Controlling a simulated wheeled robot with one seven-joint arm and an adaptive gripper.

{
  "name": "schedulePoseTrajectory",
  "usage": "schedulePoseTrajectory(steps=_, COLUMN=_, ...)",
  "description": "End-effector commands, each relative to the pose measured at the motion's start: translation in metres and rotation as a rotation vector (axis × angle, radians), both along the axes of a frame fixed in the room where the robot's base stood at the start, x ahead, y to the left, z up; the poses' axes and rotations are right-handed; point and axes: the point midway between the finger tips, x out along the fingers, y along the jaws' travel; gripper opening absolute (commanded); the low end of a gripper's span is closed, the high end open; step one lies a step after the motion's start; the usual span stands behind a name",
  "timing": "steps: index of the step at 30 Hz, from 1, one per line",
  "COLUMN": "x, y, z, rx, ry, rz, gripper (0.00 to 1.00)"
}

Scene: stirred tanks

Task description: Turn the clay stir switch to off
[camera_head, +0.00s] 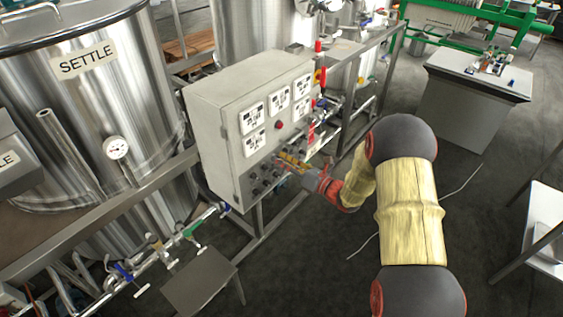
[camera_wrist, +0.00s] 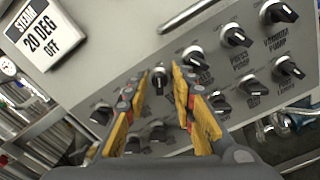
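The grey control box (camera_head: 222,128) stands in the middle of the head view, with several black rotary switches low on its face. In the wrist view my gripper (camera_wrist: 160,82) is open, its yellow fingers pointing at the panel with a gap between them. One black knob (camera_wrist: 158,79) shows between the fingertips; I cannot tell whether they touch it. Another knob (camera_wrist: 195,57) is just right of the right fingertip. I cannot read a clay stir label; the fingers hide part of the lower panel. My gripper also shows at the box in the head view (camera_head: 288,161).
Knobs labelled PRESS PUMP (camera_wrist: 235,37) and VACUUM PUMP (camera_wrist: 279,12) sit to the right. A STEAM display reading 20 DEG OFF (camera_wrist: 45,33) is upper left. A SETTLE tank (camera_head: 85,110) stands left of the box. Pipes and valves (camera_head: 190,229) run below it.

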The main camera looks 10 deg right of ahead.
Motion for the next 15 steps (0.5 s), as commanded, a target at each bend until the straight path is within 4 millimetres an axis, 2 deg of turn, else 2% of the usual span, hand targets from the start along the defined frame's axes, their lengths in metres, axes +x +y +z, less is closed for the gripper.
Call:
schedulePoseTrajectory(steps=9, x=0.0023, y=0.0014, z=0.0007, rx=-0.001, ry=-0.001, rz=0.0, gripper=0.25)
schedulePoseTrajectory(steps=15, x=0.0022, y=0.0014, z=0.0007, rx=-0.001, ry=-0.001, rz=0.0, gripper=0.14)
